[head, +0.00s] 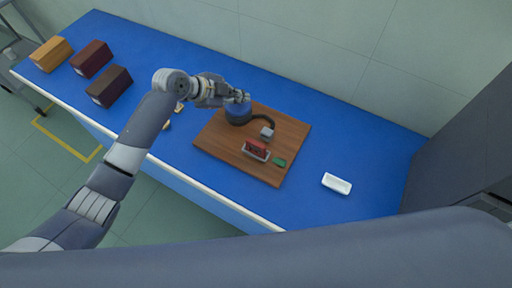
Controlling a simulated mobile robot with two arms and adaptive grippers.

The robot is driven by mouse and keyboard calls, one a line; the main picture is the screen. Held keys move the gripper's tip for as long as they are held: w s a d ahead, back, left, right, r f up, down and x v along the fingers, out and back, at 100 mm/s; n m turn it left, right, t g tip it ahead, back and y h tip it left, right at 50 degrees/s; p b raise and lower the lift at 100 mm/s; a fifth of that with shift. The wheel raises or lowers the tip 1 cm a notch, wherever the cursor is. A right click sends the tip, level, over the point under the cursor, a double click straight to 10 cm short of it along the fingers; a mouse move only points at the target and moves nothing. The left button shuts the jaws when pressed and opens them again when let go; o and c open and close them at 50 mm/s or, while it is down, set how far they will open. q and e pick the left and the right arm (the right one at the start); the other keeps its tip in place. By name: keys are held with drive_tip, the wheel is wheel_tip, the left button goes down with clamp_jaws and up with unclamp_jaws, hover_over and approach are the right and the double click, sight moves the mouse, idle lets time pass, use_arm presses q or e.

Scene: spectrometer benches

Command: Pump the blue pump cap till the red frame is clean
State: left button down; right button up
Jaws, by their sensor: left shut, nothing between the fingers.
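The blue pump cap (237,108) sits on top of a dark round pump body on a brown wooden board (225,143). A dark hose (268,121) curves from the pump to a grey nozzle block (267,132). The red frame (257,147) stands in a light holder just in front of the nozzle. A green piece (280,162) lies to its right. My left gripper (244,97) is shut and empty, right at the top of the blue cap; I cannot tell whether it touches it. My right gripper is not in view.
The board lies on a blue bench (340,130). A white tray (337,184) is at the right. An orange box (51,54) and two dark red-brown boxes (92,59) (109,86) stand at the left. A dark grey cabinet (455,140) bounds the right end.

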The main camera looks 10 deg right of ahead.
sight(239, 105)
use_arm(q)
drive_tip(key=shift+r+p, duration=0.75)
drive_tip(key=shift+r, duration=0.2)
wheel_tip(239, 105, up, 6)
drive_tip(key=p, duration=0.4)
idle(0.9)
